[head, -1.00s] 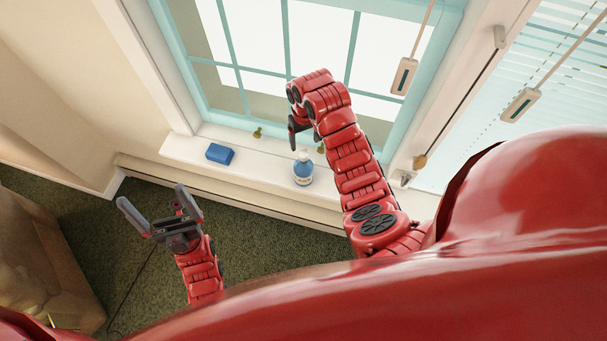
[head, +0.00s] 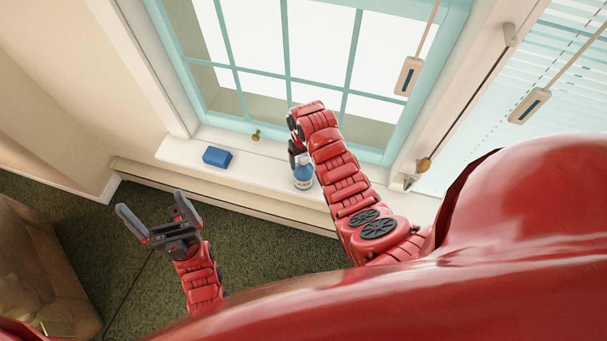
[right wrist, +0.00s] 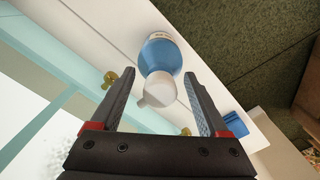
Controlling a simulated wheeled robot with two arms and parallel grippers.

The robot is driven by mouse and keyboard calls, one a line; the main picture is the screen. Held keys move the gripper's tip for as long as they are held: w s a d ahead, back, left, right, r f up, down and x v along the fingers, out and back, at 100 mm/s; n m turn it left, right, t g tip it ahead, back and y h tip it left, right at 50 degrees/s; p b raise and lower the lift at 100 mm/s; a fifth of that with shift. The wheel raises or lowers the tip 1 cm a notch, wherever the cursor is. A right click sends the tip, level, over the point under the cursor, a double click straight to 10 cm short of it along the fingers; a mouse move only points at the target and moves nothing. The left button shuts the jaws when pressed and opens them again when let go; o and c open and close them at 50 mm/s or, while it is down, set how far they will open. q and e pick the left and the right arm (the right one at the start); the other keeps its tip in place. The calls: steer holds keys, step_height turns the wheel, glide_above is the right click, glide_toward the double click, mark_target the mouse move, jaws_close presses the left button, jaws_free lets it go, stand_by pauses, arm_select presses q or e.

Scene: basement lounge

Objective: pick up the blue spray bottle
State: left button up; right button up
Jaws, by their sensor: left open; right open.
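The blue spray bottle (head: 303,174) with a white top stands on the white window sill. My right gripper (head: 296,158) is right at it in the head view, and my arm partly hides its top. In the right wrist view the bottle (right wrist: 161,57) is between and just beyond the tips of the open fingers of my right gripper (right wrist: 158,72). Its white nozzle (right wrist: 157,91) lies between the fingers, with gaps on both sides. My left gripper (head: 152,216) is open and empty, above the green carpet at the left.
A blue block (head: 217,157) lies on the window sill (head: 258,172) left of the bottle. A brass window latch (head: 256,135) is behind it. The blue-framed window rises behind the sill. Brown furniture (head: 40,270) stands at the lower left.

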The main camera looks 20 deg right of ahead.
steer(key=shift+f, duration=0.2)
jaws_close()
stand_by(0.3)
stand_by(1.0)
